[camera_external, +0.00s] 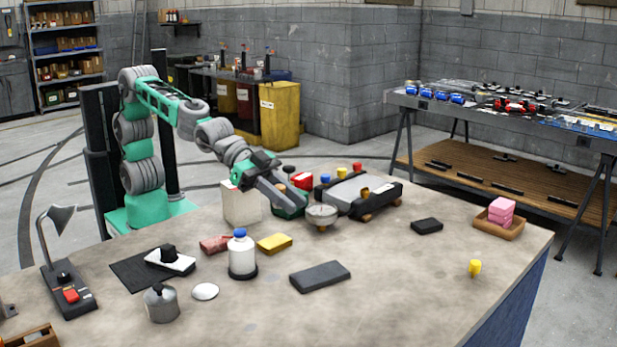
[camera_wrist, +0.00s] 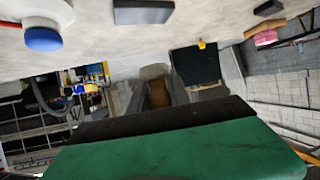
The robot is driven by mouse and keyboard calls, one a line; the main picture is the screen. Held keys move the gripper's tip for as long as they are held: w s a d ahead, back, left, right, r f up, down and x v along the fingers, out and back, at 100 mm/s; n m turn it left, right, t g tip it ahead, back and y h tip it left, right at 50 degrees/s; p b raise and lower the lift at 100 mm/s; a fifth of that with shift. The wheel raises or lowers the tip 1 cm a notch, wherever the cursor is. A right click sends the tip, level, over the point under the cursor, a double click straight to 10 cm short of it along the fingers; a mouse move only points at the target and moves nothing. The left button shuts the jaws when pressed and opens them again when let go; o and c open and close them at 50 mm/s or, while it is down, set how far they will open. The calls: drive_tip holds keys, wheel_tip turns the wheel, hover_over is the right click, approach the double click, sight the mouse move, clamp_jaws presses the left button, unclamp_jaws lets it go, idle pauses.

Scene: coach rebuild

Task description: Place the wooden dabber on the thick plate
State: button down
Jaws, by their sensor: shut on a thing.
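My gripper (camera_external: 302,207) is at the far side of the workbench. In the wrist view its fingers (camera_wrist: 158,95) are shut on a brown wooden piece with a pale end, which looks like the wooden dabber (camera_wrist: 158,93). In the external view a round, pale grey head (camera_external: 322,213) shows at the fingertips; whether it clears the bench is unclear. A thick dark rectangular slab (camera_external: 320,276), probably the thick plate, lies flat and bare nearer the front. It also shows at the top of the wrist view (camera_wrist: 143,12). The gripper is beyond this slab, apart from it.
A grey-topped tray (camera_external: 352,188) stands close right of the gripper. A white bottle with a blue cap (camera_external: 242,255) and a yellow block (camera_external: 274,243) are left of the slab. A small dark block (camera_external: 427,225) lies to the right. Bench around the slab's right side is clear.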

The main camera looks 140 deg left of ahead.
drive_tip(key=d+f+p+x, duration=0.1)
drive_tip(key=x, duration=0.8)
hover_over(330, 277)
wheel_tip(330, 277, down, 4)
drive_tip(key=shift+f+p, duration=0.1)
drive_tip(key=shift+p, duration=0.2)
wheel_tip(330, 277, down, 3)
drive_tip(key=shift+w+r, duration=0.1)
drive_tip(key=shift+r, duration=0.05)
drive_tip(key=shift+f, duration=0.3)
drive_tip(key=c, duration=1.2)
unclamp_jaws()
drive_tip(key=shift+r, duration=0.15)
drive_tip(key=shift+r, duration=0.2)
drive_tip(key=b+v, duration=0.1)
drive_tip(key=v, duration=1.1)
drive_tip(key=shift+d+f, duration=0.1)
drive_tip(key=shift+f, duration=0.05)
